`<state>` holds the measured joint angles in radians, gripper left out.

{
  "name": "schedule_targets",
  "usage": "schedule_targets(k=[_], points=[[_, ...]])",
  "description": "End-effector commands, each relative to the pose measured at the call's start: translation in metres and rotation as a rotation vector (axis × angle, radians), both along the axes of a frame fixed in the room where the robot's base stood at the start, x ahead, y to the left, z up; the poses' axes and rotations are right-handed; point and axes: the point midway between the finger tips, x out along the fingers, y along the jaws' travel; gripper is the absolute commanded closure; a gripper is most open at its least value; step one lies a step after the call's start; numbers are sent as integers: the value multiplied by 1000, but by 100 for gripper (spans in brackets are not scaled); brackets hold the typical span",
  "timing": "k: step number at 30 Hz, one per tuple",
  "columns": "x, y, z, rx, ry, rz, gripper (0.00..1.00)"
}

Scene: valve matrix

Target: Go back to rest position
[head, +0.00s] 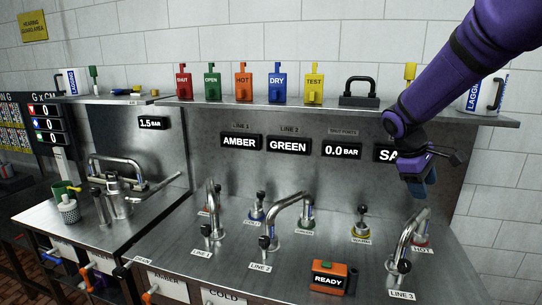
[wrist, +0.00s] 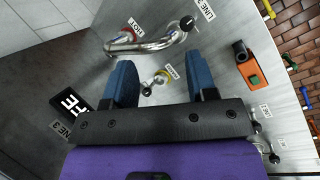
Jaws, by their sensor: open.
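My gripper (head: 418,186) hangs at the end of my purple arm on the right side of the head view, in front of the panel and above the Line 3 spout (head: 407,240). In the wrist view its two blue fingers (wrist: 163,85) are spread apart with nothing held between them. My gripper appears apart from both. Part of the display reading "SA" (head: 386,154) is hidden behind my gripper.
A shelf (head: 330,107) carries coloured tags (head: 277,84) and a black padlock (head: 359,90). More spouts (head: 293,210) and lever valves (head: 361,225) stand on the metal counter. An orange box marked "READY" (head: 329,277) sits at the front. The space before the panel's middle is free.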

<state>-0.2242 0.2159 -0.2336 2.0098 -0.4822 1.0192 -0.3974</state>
Motion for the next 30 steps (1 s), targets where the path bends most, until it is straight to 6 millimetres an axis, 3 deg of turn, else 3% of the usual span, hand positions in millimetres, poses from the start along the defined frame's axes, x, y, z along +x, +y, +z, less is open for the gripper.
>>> schedule_targets(k=[6,15,23,30], points=[[-56,9,42,128,-140,-117,48],[-135,26,81,289,-313,-270,48],[-204,44,98,417,-455,-393,48],[-259,60,99,519,-570,-496,48]])
